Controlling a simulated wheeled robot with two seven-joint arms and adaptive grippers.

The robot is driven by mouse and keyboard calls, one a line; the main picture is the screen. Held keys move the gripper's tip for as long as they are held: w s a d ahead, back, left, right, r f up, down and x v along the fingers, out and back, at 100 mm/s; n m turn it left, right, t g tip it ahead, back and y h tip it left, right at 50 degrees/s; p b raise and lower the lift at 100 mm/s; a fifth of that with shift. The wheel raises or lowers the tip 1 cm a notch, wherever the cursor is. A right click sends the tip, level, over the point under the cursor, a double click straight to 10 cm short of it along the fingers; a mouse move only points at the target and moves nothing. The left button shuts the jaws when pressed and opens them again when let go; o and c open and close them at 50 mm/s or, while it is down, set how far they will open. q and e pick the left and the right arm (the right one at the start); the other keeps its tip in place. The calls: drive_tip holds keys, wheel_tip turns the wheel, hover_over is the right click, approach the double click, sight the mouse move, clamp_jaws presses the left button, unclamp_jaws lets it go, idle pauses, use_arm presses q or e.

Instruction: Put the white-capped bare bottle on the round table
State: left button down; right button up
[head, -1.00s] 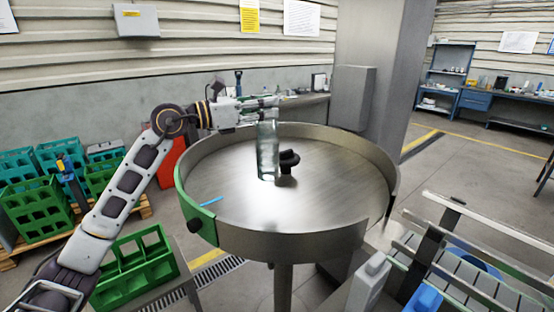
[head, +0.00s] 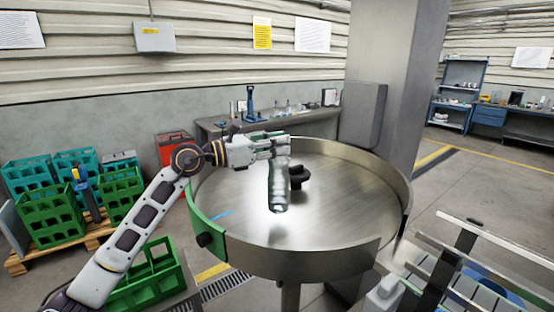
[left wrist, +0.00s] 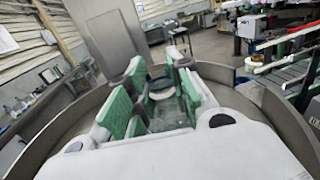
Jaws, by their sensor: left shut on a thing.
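The clear bare bottle (head: 279,188) hangs nearly upright from my left gripper (head: 280,146) in the head view. The gripper is shut on its upper end and hides the cap in that view. The bottle is over the round metal table (head: 330,215), in front of the black knob at its middle. I cannot tell whether its base touches the tabletop. In the left wrist view, the green-padded fingers (left wrist: 155,100) close around the bottle, and a whitish part shows between them. My right gripper is not in view.
The round table has a raised rim with a green section (head: 207,222) at the left. A dark knob (head: 298,176) stands at its middle. Green crates (head: 150,280) are at lower left. A conveyor (head: 450,275) is at lower right. The tabletop's right side is clear.

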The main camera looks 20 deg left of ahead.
sight(268, 160)
use_arm(q)
drive_tip(key=shift+f, duration=2.1)
drive_tip(key=c, duration=1.3)
unclamp_jaws()
drive_tip(key=shift+f, duration=0.1)
